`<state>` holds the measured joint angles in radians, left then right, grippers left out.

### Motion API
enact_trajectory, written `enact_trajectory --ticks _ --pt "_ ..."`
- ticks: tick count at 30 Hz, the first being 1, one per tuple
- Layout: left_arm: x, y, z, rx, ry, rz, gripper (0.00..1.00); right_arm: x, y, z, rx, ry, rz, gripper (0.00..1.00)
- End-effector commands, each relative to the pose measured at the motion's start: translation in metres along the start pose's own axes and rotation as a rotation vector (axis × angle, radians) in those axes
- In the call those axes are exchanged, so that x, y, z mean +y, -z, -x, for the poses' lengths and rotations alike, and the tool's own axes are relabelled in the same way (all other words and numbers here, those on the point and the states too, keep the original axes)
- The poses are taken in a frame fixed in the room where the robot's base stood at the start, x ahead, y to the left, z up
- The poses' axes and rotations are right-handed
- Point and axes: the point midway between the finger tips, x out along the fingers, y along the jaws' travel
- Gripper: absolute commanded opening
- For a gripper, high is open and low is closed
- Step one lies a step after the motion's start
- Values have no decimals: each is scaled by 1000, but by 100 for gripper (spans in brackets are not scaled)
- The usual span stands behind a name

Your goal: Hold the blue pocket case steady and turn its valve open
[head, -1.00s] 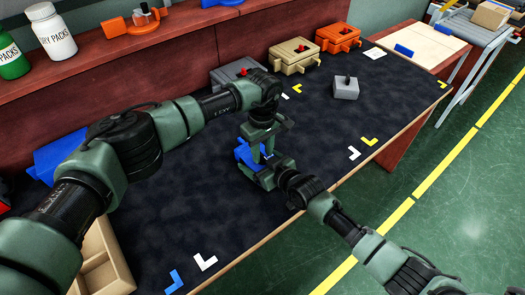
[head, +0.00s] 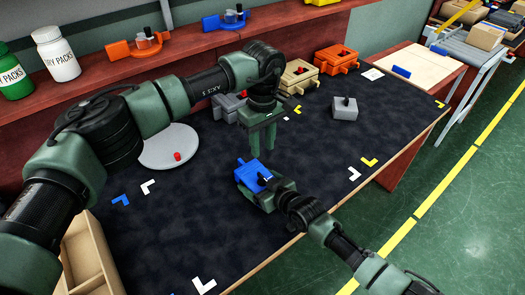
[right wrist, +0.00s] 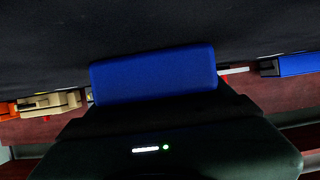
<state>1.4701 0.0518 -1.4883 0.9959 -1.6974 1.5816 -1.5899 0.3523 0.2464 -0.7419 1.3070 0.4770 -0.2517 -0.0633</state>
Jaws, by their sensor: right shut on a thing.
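The blue pocket case (head: 246,173) is at the front middle of the dark mat. A small dark part, perhaps its valve, shows on its top at the right; how far it is turned cannot be told. My right gripper (head: 265,188) is shut on the case from the front right. In the right wrist view the case (right wrist: 153,76) fills the space at the gripper's front. My left gripper (head: 262,149) points down, just behind and above the case, apart from it. Its two fingers are spread with nothing between them.
A grey block with a dark knob (head: 345,108) stands to the right. Grey, tan (head: 299,78) and orange (head: 336,59) cases line the back. A round grey plate (head: 166,150) with a red knob lies left. A wooden tray (head: 75,250) is at front left.

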Motion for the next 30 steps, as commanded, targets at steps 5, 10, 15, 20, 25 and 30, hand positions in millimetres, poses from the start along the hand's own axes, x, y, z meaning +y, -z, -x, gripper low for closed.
enact_trajectory --ticks 5,10,15,20,25,30 --pt "0 0 1 0 0 0 31 0 -1 0 -1 0 -1 17" --pt "0 0 1 0 0 0 31 0 -1 0 -1 0 -1 17" --pt "0 0 0 0 0 0 31 0 0 0 -1 0 -1 100" --pt "0 0 0 0 0 0 31 0 0 1 0 0 0 100" --pt "0 0 0 0 -1 0 31 0 -1 12 0 0 -2 100" --pt "0 0 0 0 -1 0 31 1 -2 42 -2 -1 0 100"
